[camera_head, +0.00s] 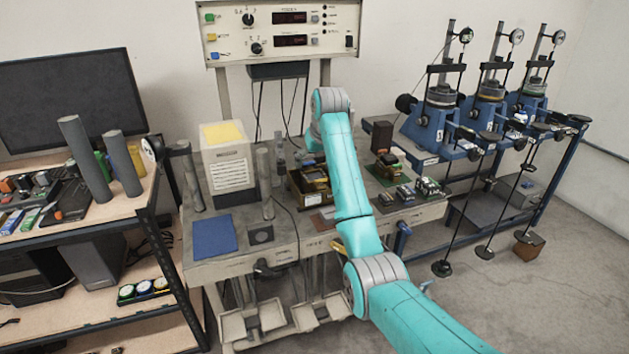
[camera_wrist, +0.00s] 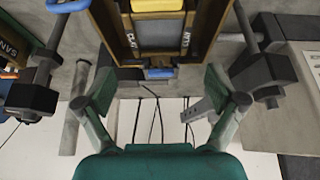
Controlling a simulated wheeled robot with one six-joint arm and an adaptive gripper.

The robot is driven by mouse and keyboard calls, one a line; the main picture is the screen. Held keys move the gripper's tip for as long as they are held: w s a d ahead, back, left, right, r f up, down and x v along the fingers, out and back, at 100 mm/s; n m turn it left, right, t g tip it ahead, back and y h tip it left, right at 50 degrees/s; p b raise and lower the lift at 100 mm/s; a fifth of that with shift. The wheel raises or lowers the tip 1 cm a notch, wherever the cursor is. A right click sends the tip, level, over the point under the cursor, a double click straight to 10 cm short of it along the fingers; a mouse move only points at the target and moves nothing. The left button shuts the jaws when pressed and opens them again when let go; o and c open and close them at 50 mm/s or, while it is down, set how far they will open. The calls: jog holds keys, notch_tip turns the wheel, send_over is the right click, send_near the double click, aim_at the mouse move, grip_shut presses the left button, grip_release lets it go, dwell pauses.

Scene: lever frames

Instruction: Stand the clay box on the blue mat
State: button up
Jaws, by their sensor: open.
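The blue mat (camera_head: 215,236) lies flat at the left front of the grey bench (camera_head: 270,236), and its top is bare. A wooden crate (camera_wrist: 205,40) with yellow and grey things inside lies beyond the fingertips.
A white box with a yellow top (camera_head: 228,172) and grey cylinders stand behind the mat. The wooden crate (camera_head: 296,190) is mid-bench. Blue lever frames (camera_head: 428,130) stand further right; a shelf with a monitor (camera_head: 70,100) is left.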

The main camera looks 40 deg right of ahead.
aim_at(315, 177)
jog(key=shift+f, duration=3.15)
jog(key=shift+c, duration=0.3)
jog(key=c, duration=1.3)
jog(key=shift+r, duration=3.85)
jog(key=shift+c, duration=0.2)
